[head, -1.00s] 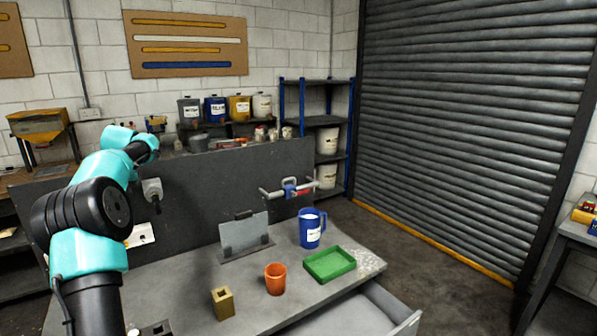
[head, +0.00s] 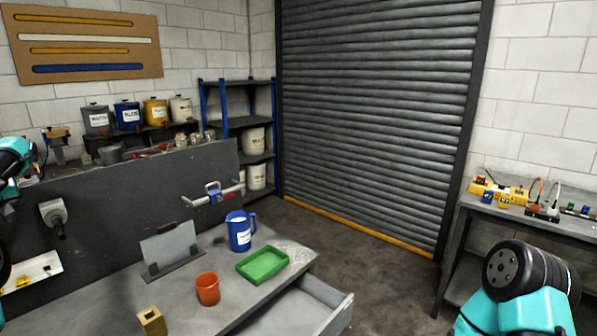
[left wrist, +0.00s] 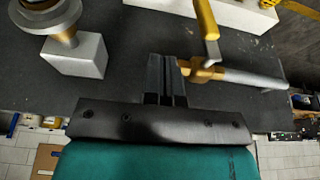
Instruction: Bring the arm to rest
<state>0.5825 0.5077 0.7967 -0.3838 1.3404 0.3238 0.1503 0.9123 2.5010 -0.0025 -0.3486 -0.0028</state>
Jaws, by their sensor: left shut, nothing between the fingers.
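My left gripper (left wrist: 166,72) is shut and empty in the left wrist view. Its fingertips show beside a brass fitting (left wrist: 205,72) on a grey pipe with a yellow lever (left wrist: 206,18); whether they touch it I cannot tell. In the head view only part of my left arm (head: 12,160) shows at the left edge, with no clear fingertips. My right arm (head: 520,290) shows at the lower right of the head view; its gripper is out of view.
The bench holds a blue jug (head: 240,232), a green tray (head: 285,262), an orange cup (head: 208,289), a tan block (head: 151,321) and a grey plate on a stand (head: 170,248). An open drawer (head: 308,308) juts out in front. A side table (head: 535,225) stands at right.

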